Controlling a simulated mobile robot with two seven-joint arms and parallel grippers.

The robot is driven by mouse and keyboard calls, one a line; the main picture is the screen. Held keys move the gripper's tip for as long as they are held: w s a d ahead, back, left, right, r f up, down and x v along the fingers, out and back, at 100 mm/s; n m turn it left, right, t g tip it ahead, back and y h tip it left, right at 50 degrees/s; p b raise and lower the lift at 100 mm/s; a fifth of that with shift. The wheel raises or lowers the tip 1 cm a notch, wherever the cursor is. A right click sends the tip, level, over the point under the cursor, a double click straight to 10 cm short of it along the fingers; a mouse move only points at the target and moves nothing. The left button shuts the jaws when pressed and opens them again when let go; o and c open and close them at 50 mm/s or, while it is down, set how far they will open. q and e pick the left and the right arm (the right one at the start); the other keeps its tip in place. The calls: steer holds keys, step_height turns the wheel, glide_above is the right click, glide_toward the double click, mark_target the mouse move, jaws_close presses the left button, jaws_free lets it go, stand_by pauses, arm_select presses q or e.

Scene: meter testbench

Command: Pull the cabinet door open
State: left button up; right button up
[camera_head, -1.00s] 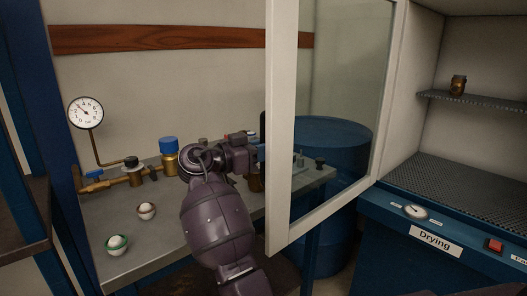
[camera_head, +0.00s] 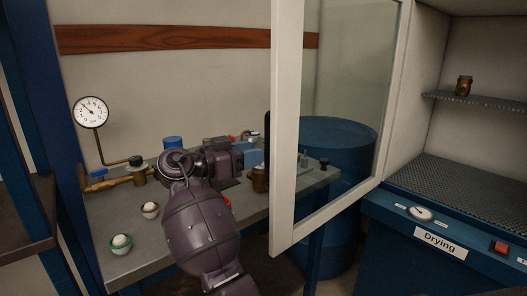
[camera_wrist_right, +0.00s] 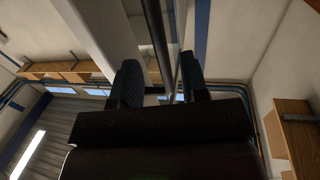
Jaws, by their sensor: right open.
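The cabinet door (camera_head: 285,130) has a white frame and a glass pane. It stands swung out from the drying cabinet (camera_head: 440,243), with its free edge toward the picture's middle. A dark upright handle (camera_head: 267,130) shows at that free edge, partly hidden by the frame. My right gripper (camera_head: 240,158) is left of the door edge, over the bench; its fingertips are hard to make out there. In the right wrist view its two fingers (camera_wrist_right: 160,85) are apart. A thin upright bar (camera_wrist_right: 157,30) shows ahead between them; I cannot tell whether it touches. My left gripper is not in view.
The grey bench (camera_head: 150,245) carries a pressure gauge (camera_head: 91,112), brass piping and two small bowls with white contents, left of my arm. A blue drum (camera_head: 340,140) stands behind the glass. A brown jar (camera_head: 464,86) sits on the cabinet shelf.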

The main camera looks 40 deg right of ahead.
steer(key=a, duration=0.6)
steer(key=shift+w, duration=0.35)
